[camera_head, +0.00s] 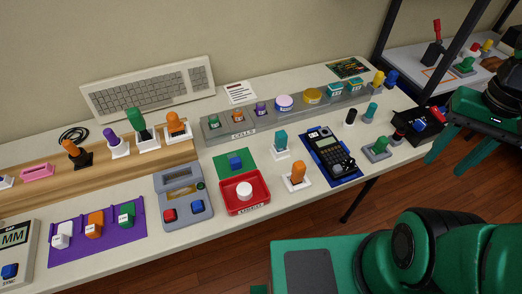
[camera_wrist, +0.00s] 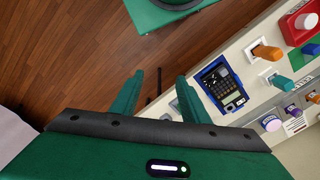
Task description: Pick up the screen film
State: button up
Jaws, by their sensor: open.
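I cannot tell for sure which item is the screen film; no label in view reads so. Small handled pieces stand on the long table, among them an orange one (camera_head: 298,174) and a teal one (camera_head: 281,142) on white bases. My gripper (camera_wrist: 157,95) is open and empty, over the floor beside the table edge.
A red tray (camera_head: 238,207) holds a white round piece. A grey rack (camera_head: 230,132) holds several labelled pieces. A purple mat (camera_head: 75,250), a wooden stand (camera_head: 105,168) and a keyboard (camera_head: 150,90) fill the left. A black box (camera_head: 415,127) stands near the right end.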

aim_at(235, 161)
jog(key=u, duration=1.4)
jog(key=k, duration=1)
jog(key=z, duration=0.75)
jog(key=i, duration=1)
